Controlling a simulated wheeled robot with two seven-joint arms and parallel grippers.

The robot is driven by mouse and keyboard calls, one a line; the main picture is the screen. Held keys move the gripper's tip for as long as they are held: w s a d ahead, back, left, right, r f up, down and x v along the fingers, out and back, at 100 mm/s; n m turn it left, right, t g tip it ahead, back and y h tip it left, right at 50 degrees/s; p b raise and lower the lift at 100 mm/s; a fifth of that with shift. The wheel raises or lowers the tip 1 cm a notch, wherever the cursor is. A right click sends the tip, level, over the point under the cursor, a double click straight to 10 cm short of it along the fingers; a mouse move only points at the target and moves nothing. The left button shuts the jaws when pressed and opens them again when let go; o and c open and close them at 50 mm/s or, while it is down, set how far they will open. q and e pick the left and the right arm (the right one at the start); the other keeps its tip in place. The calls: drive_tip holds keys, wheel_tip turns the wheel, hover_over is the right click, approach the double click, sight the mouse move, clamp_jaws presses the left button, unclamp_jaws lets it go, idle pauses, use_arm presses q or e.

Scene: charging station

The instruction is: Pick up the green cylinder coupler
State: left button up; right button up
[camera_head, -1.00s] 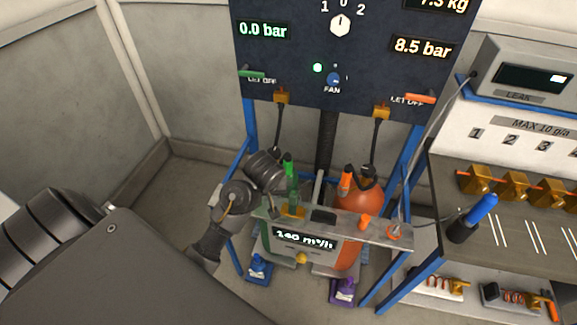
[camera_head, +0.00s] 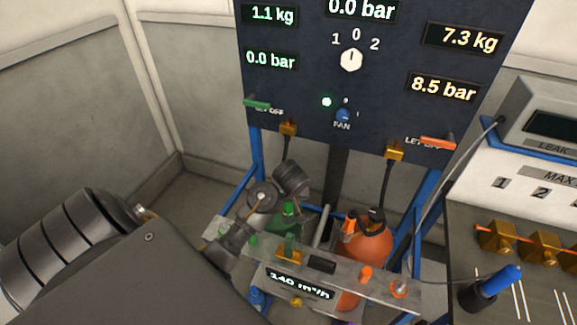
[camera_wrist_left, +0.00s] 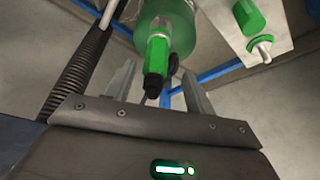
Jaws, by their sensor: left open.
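The green cylinder (camera_head: 285,222) stands behind the metal shelf, partly hidden by my left arm in the head view. In the left wrist view its rounded green body (camera_wrist_left: 176,14) is at the top. The green coupler (camera_wrist_left: 157,52), with a black end, points toward my left gripper (camera_wrist_left: 158,74). The gripper is open, with one finger on each side of the coupler's black end. I see no clear contact. In the head view the gripper's fingers cannot be made out. My right gripper is not in view.
An orange cylinder (camera_head: 372,242) with an orange coupler (camera_head: 349,228) stands to the right. The shelf (camera_head: 335,283) carries a green fitting (camera_wrist_left: 248,16) and orange fittings. The dark panel (camera_head: 310,90) rises behind. A bench (camera_head: 500,220) is at right.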

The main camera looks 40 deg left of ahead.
sight(288, 204)
use_arm(q)
drive_tip(key=x, duration=0.3)
drive_tip(key=p+x, duration=0.1)
drive_tip(key=x, duration=0.2)
drive_tip(key=shift+w+f, duration=0.3)
drive_tip(key=shift+w, duration=0.05)
drive_tip(key=c, duration=0.3)
drive_tip(key=shift+r, duration=0.1)
clamp_jaws()
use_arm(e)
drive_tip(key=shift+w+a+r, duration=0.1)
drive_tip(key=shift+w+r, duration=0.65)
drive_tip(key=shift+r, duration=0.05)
